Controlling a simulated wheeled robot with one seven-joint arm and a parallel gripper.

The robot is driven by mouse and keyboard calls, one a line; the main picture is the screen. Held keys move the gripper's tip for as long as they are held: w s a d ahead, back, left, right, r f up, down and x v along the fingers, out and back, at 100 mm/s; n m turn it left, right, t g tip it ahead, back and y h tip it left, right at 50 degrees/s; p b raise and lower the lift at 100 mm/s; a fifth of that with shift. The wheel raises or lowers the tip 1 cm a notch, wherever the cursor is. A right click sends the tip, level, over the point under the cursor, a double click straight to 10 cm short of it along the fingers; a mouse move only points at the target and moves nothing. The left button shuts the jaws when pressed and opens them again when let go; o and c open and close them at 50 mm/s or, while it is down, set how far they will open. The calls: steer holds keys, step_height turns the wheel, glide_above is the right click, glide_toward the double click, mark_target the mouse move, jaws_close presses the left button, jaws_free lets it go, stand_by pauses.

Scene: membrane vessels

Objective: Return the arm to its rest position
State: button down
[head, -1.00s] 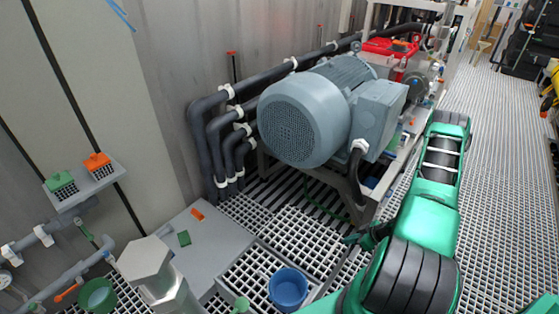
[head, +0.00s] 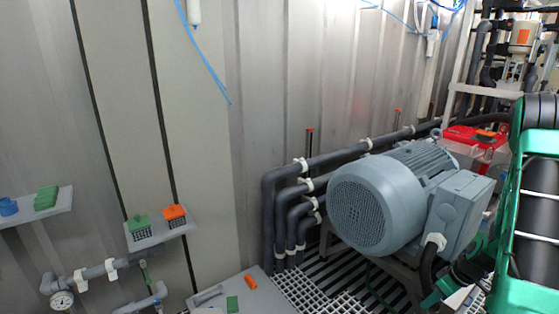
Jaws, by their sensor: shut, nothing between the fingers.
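My green and black arm (head: 525,215) fills the right edge of the head view, with its upper part raised. My gripper (head: 436,296) shows small at the lower right, beside the arm and in front of the motor's base. It is shut and holds nothing. Part of it is cut off or hidden near the bottom edge.
A large grey-blue motor (head: 375,205) stands left of my arm, close to the gripper. Dark pipes (head: 285,205) run along the wall. Floor grating (head: 315,295) shows below.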

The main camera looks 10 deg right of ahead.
steer(key=s+a+r+m+g+h, duration=0.15)
steer(key=s+a+r, duration=0.25)
steer(key=r, duration=0.6)
steer(key=s+a+r+m+g, duration=0.1)
steer(key=s+a+r+m, duration=0.2)
steer(key=r, duration=0.8)
steer(key=s+a+r+m, duration=0.2)
steer(key=s+a+r, duration=0.2)
steer(key=s, duration=0.3)
steer(key=s+a+r+m, duration=0.3)
steer(key=s+r, duration=0.3)
steer(key=s, duration=0.2)
steer(key=shift+a+m+h, duration=0.35)
steer(key=shift+a+h, duration=0.1)
steer(key=shift+a, duration=0.15)
